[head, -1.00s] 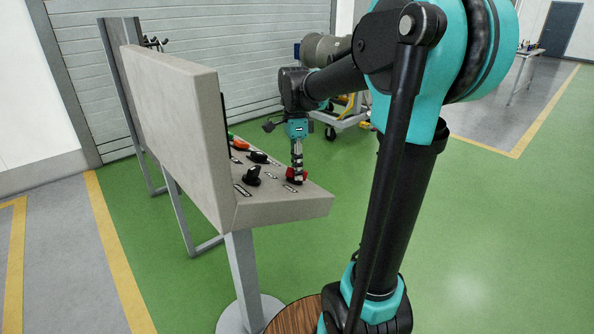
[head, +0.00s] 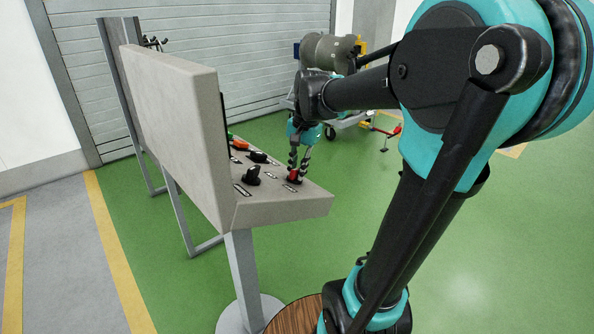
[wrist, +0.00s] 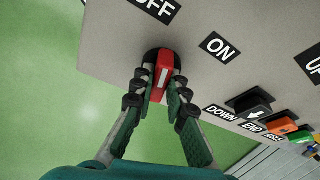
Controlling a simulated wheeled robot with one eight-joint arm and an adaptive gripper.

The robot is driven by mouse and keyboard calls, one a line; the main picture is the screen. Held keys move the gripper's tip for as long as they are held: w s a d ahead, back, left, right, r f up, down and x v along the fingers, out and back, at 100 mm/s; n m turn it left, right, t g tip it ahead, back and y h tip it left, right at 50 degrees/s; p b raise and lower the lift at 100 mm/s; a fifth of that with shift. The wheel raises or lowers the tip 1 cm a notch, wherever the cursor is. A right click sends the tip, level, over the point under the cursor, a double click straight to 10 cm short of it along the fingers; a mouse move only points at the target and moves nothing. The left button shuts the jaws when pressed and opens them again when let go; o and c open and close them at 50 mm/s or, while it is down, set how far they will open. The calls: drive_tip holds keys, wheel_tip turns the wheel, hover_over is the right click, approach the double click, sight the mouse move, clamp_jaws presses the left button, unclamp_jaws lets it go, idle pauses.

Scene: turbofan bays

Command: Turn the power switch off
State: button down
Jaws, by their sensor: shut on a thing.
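The power switch is a red rotary knob (wrist: 165,66) with a white line, on a dark round base in the wrist view. It also shows near the front of the sloped console in the head view (head: 293,176). My gripper (wrist: 161,88) has one finger on each side of the knob and is shut on it. In the head view my gripper (head: 296,170) reaches down to it at a tilt. The OFF label (wrist: 155,8) lies above the knob and the ON label (wrist: 219,47) to its upper right. The knob's long side runs roughly up the picture, nearer the OFF direction than ON.
The console (head: 275,215) has a tall back panel (head: 175,120). Black knobs (head: 251,176) and an orange control (head: 239,144) stand left of the switch. A black lever with an arrow (wrist: 258,105) is right of it. Green floor is open at right.

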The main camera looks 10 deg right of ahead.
drive_tip(key=shift+n+t+y, duration=0.3)
drive_tip(key=shift+n+y, duration=0.1)
drive_tip(key=shift+n, duration=1)
drive_tip(key=c, duration=1.5)
unclamp_jaws()
drive_tip(key=shift+c, duration=0.2)
drive_tip(key=v, duration=1.2)
drive_tip(key=shift+d, duration=0.15)
drive_tip(key=shift+s, duration=0.2)
